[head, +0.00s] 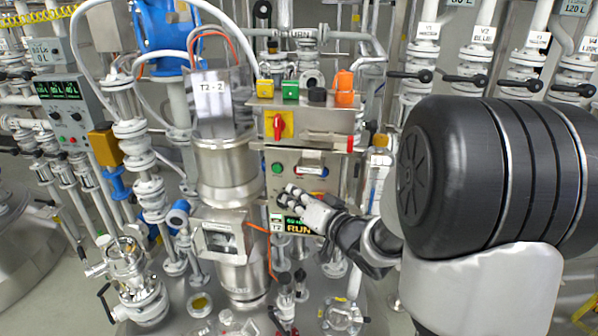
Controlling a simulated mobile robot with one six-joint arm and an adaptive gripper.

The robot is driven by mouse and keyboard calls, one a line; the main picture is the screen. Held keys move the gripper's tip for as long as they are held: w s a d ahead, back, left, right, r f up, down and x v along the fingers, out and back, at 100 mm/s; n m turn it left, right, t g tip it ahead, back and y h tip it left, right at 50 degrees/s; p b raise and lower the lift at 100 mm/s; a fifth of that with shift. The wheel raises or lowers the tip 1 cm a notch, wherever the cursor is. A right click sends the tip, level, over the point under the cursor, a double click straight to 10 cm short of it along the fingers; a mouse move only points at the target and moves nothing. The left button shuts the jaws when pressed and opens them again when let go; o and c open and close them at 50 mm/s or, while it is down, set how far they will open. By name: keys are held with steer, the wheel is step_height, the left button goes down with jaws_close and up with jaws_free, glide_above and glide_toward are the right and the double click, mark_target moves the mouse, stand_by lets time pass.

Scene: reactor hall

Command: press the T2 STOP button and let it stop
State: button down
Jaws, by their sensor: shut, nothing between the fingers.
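The T2 control box (277,157) is a grey panel in the middle of the head view, right of the vessel labelled T2-2 (225,160). A green round button (277,168) shows on its left. A small red spot shows to the right of it, just above my gripper; I cannot tell clearly whether it is the STOP button. A display below reads RUN (298,226) in orange, with a small T2 label at its left. My gripper (286,197) is shut and empty in front of the box, between buttons and display. It hides part of the panel; I cannot tell whether it touches.
Above the box is a yellow plate with a red rotary switch (279,126). Yellow, green, black and orange parts stand on top. Another panel (70,110) with green displays is at the left. Pipes and black-handled valves (410,76) crowd the surroundings.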

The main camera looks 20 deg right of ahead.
steer(key=shift+w+d+p, duration=0.2)
steer(key=shift+w+d, duration=0.55)
steer(key=shift+w, duration=0.35)
steer(key=shift+w+d+p, duration=0.15)
steer(key=shift+w+d, duration=0.55)
steer(key=shift+w, duration=0.35)
steer(key=shift+w+d, duration=0.25)
steer(key=shift+w, duration=0.1)
steer(key=shift+w+d+p, duration=0.2)
steer(key=shift+w+p, duration=0.1)
steer(key=shift+p, duration=0.1)
stand_by(0.3)
steer(key=shift+s+a, duration=0.1)
steer(key=shift+s, duration=0.05)
stand_by(0.3)
steer(key=shift+s+a, duration=0.35)
steer(key=shift+s, duration=0.15)
steer(key=s+a, duration=0.2)
steer(key=s, duration=0.2)
steer(key=shift+s+a, duration=0.1)
steer(key=shift+a, duration=0.3)
